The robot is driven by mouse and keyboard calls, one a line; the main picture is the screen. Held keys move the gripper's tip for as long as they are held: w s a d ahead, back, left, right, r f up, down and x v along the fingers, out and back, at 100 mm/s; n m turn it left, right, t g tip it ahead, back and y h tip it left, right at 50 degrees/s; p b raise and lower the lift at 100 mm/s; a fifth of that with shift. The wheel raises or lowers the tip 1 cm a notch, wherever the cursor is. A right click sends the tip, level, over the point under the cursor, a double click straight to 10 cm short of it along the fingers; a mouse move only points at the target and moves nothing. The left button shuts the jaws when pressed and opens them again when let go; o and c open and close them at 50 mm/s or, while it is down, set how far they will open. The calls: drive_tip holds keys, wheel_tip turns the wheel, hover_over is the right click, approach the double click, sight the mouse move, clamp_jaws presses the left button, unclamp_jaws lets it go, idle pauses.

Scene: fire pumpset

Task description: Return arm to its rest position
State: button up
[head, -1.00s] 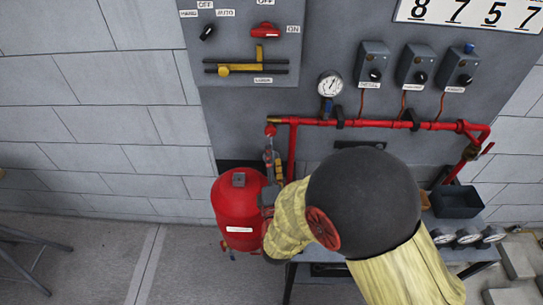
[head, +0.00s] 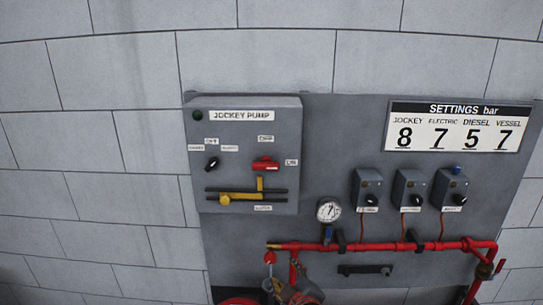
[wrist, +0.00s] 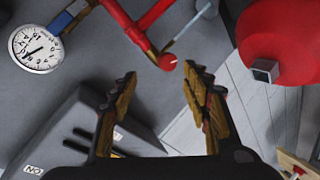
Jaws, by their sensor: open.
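My gripper (wrist: 160,95) shows in the wrist view with its two fingers apart and nothing between them. Beyond the fingertips is the end of a red pipe (wrist: 167,62) with a thin grey rod beside it. A pressure gauge (wrist: 36,48) lies to the left of the fingers, and the red vessel (wrist: 285,45) is to the right. The grey jockey pump box (wrist: 70,135) is below left, close to the left finger.
The head view shows the jockey pump panel (head: 245,180) with a red switch (head: 265,163) and a yellow latch (head: 240,197). A gauge (head: 328,210), three small switch boxes, red pipework (head: 375,247) and a settings sign (head: 459,127) are to its right. The wall above is clear.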

drive_tip(key=s+d+r+m+g+h, duration=0.1)
drive_tip(key=s+d+m, duration=0.3)
drive_tip(key=s, duration=0.4)
drive_tip(key=s+d+r+m+g, duration=0.2)
drive_tip(key=s+d+m+g, duration=0.2)
drive_tip(key=s, duration=0.5)
drive_tip(key=s+d+r+m+g+h, duration=0.1)
drive_tip(key=s+d+r+m+g, duration=0.1)
drive_tip(key=s+d+m, duration=0.2)
drive_tip(key=s+d, duration=0.3)
drive_tip(key=s, duration=0.2)
drive_tip(key=shift+s+r+h, duration=0.15)
drive_tip(key=shift+r+h, duration=0.05)
drive_tip(key=shift+h, duration=0.1)
